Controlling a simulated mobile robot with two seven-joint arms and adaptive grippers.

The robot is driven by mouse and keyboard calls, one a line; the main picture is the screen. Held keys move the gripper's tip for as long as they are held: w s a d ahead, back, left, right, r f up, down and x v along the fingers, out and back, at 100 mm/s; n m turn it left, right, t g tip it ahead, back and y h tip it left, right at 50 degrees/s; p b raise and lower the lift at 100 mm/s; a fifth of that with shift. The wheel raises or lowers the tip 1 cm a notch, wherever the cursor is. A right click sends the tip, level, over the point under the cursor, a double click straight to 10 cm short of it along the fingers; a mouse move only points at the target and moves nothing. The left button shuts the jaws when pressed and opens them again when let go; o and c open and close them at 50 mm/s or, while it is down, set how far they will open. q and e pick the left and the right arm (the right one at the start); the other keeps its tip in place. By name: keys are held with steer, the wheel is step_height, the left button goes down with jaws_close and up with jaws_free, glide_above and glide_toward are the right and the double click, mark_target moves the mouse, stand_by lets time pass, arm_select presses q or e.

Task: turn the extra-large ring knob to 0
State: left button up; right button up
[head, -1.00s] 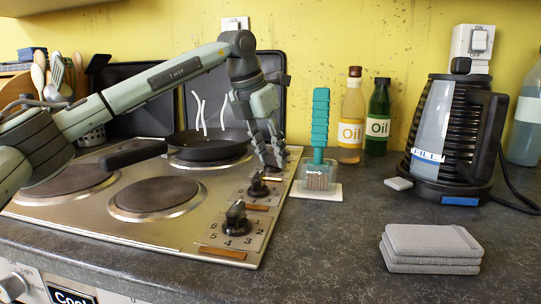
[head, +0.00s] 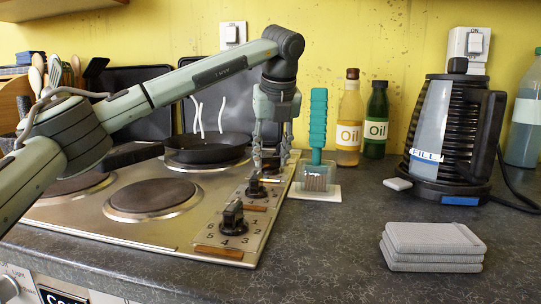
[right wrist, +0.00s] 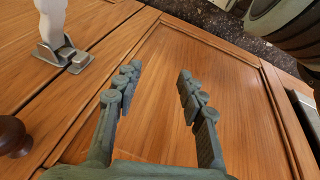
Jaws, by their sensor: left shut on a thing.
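A steel hob (head: 185,233) has a control strip with dark knobs along its right side. My left gripper (head: 270,160) points down at the far end of this strip. It is shut on the far knob (head: 270,168), which the fingers mostly hide. The middle knob (head: 255,188) and the near knob (head: 233,217) stand free. Digits show around the near knob. The brown labels are too small to read, and I cannot read the far knob's setting. My right gripper (right wrist: 159,74) is open and empty in front of a wooden cabinet door (right wrist: 235,110).
A frying pan (head: 206,148) sits on a back burner. A teal-handled brush (head: 318,125) stands in a clear holder right of the strip. Oil bottles (head: 349,120), a kettle (head: 430,140) and folded grey cloths (head: 432,246) stand further right. The counter in front is clear.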

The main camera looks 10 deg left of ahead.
mark_target(272, 158)
arm_select(q)
steer(key=shift+d+n+y, duration=0.1)
steer(key=shift+n+y, duration=0.3)
steer(key=shift+n, duration=0.7)
steer(key=shift+n+g, duration=0.4)
steer(key=shift+n, duration=0.4)
arm_select(e)
steer(key=shift+w+f, duration=0.1)
steer(key=shift+f, duration=0.55)
arm_select(q)
steer(key=shift+w+y, duration=0.1)
steer(key=shift+y, duration=0.2)
arm_select(e)
steer(key=shift+f, duration=0.15)
steer(key=shift+w, duration=0.1)
arm_select(q)
steer(key=o, duration=1.2)
steer(key=shift+c, duration=0.2)
arm_select(e)
steer(key=shift+r, duration=0.2)
steer(key=shift+w, duration=0.1)
arm_select(q)
step_height(272, 158, up, 10)
